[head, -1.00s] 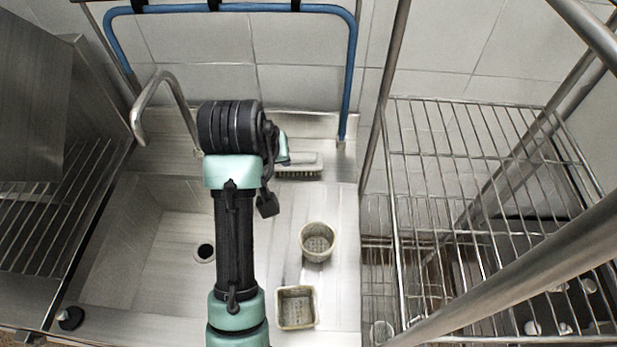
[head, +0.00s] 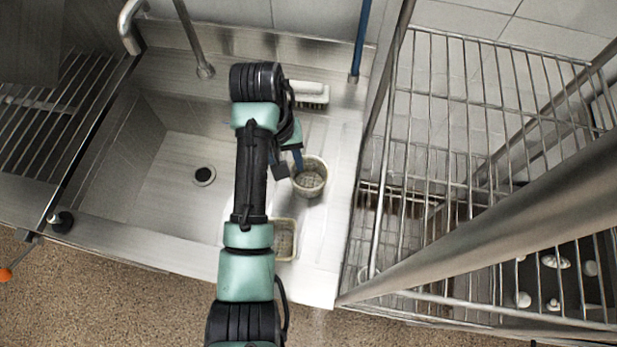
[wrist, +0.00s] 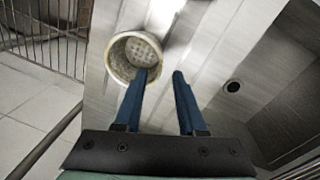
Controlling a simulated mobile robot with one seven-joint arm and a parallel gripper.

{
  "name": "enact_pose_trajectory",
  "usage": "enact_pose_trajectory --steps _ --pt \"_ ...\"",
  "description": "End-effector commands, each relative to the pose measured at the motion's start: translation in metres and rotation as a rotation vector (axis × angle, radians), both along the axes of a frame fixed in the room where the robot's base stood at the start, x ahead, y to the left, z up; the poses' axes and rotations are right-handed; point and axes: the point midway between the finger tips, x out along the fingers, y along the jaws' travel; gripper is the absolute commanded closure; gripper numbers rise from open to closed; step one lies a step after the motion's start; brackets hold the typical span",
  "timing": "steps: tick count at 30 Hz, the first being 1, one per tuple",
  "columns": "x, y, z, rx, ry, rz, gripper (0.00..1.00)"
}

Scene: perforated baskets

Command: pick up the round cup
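The round cup (head: 312,180) is a beige perforated basket standing upright on the steel drainboard right of the sink basin. It shows in the wrist view (wrist: 129,55) at upper left, its open top and dotted floor visible. My gripper (wrist: 160,74) is open with two blue fingers apart. In the wrist view the left fingertip overlaps the cup's near rim, and the right fingertip lies outside the cup over bare steel. I cannot tell whether the finger touches the cup. In the head view a blue finger of my gripper (head: 297,160) shows at the cup's upper left edge.
A square basket (head: 284,240) stands nearer the front edge, partly hidden by my arm. A brush (head: 309,93) lies at the back. The sink basin with its drain (head: 204,175) is left. A wire rack (head: 470,170) with metal posts stands close on the right.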

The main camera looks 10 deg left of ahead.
Motion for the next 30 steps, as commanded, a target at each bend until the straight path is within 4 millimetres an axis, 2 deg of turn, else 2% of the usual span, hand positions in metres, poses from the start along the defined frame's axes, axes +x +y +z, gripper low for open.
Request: enact_pose_trajectory --steps 9,13,19,24,26,30 --pt "-0.005 -0.006 -0.043 0.0 0.004 0.0 0.6" --pt "-0.004 -0.006 -0.05 0.0 0.002 -0.002 0.6" --pt "-0.004 -0.006 -0.051 0.001 0.001 -0.001 0.6" --pt "-0.004 -0.006 -0.05 0.0 0.0 -0.001 0.91" --pt "-0.004 -0.006 -0.05 0.0 0.0 -0.001 1.0" --pt "-0.004 -0.006 -0.05 0.0 0.0 -0.001 1.0"
